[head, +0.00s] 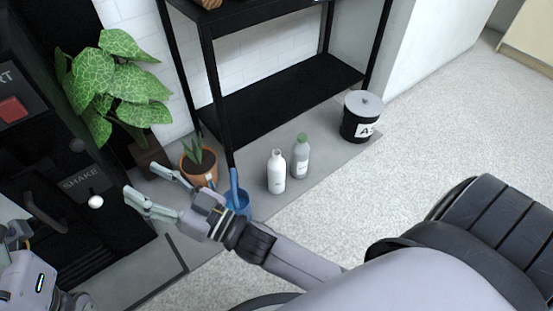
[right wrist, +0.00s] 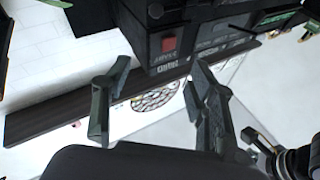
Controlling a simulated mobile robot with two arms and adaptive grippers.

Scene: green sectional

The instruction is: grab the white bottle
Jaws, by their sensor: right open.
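The white bottle (head: 276,172) stands upright on the grey floor strip in the head view, right of the blue container. A second pale bottle with a green top (head: 300,158) stands just behind it to the right. My right gripper (head: 143,182) is open and empty, left of the bottles and apart from them, with its fingers pointing left. In the right wrist view its two fingers (right wrist: 160,65) are spread with nothing between them; neither bottle can be made out there. Part of my left arm shows at the lower left of the head view; its jaws are not clear.
A blue container (head: 238,203) is close beside my right gripper, with a potted plant (head: 199,165) behind. A black shelf (head: 280,105) stands behind the bottles. A black bin (head: 362,117) is to their right. A dark machine (head: 75,160) is at left. The pale floor at right is open.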

